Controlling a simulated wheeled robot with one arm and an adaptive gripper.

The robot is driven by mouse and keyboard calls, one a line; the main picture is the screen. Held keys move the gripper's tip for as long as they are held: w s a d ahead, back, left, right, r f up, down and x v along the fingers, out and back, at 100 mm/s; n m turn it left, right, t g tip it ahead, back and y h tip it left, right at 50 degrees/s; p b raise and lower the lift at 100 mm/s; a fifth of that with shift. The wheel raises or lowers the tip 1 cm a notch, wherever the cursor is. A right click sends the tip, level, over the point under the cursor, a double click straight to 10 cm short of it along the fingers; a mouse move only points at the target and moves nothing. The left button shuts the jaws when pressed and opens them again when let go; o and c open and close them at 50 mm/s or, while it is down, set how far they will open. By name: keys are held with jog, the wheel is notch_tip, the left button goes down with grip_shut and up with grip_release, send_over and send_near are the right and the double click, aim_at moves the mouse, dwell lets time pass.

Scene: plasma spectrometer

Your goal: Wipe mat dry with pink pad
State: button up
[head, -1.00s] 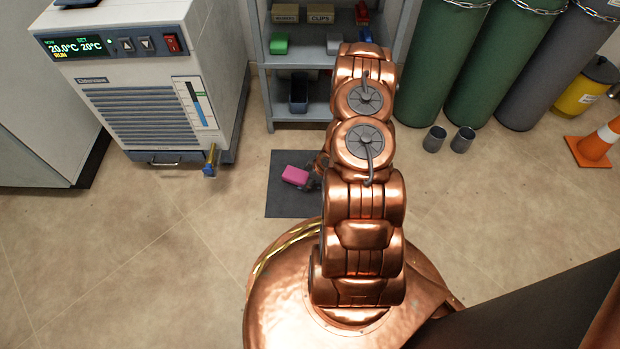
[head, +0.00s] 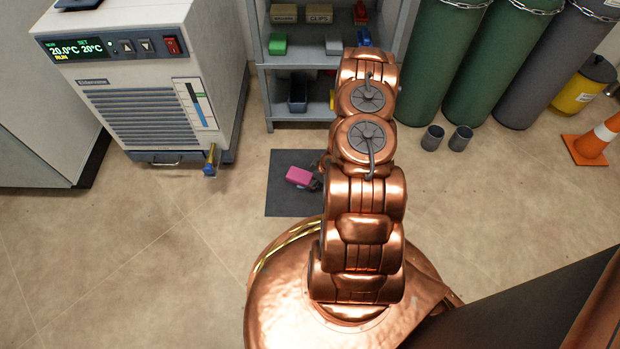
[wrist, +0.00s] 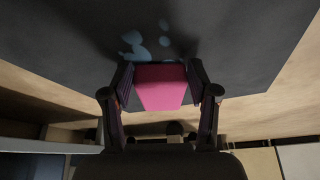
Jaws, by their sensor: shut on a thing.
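The dark grey mat (head: 283,199) lies on the floor left of my arm in the head view. The pink pad (head: 299,175) is over the mat, with my gripper (head: 316,182) at its right side, mostly hidden by my arm. In the wrist view my gripper (wrist: 160,88) is shut on the pink pad (wrist: 161,92), a finger on each side. The mat (wrist: 60,45) fills the upper part of that view. Light blue wet patches (wrist: 135,42) show on it just beyond the pad. I cannot tell whether the pad touches the mat.
A chiller (head: 150,100) stands left of the mat, with a small valve (head: 210,160) low at its front. A grey shelf (head: 290,118) stands behind the mat. Green cylinders (head: 432,70), two grey cups (head: 433,137) and an orange cone (head: 594,145) are at right. Floor left of the mat is clear.

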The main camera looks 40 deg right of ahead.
jog(key=shift+s+d+r+p, duration=0.15)
jog(key=shift+s+d+p, duration=0.3)
jog(key=shift+d, duration=0.25)
jog(key=shift+s+d+f+p, duration=0.25)
jog(key=shift+s+d+p, duration=0.3)
jog(key=shift+s+d, duration=0.7)
jog(key=shift+s+d+p, duration=0.35)
jog(key=shift+s+d, duration=0.8)
jog(key=shift+d, duration=0.25)
jog(key=shift+w+a+p, duration=0.95)
jog(key=shift+w+a, duration=0.5)
jog(key=shift+a, duration=0.25)
jog(key=shift+w+a+p, duration=0.9)
jog(key=shift+w+a, duration=0.5)
jog(key=shift+a, duration=0.25)
jog(key=shift+w+a+f, duration=0.15)
jog(key=shift+w+a, duration=0.4)
jog(key=shift+a, duration=0.15)
jog(key=shift+w, duration=0.1)
jog(key=shift+d, duration=0.15)
jog(key=shift+w+d+b, duration=0.1)
jog(key=shift+b, duration=0.2)
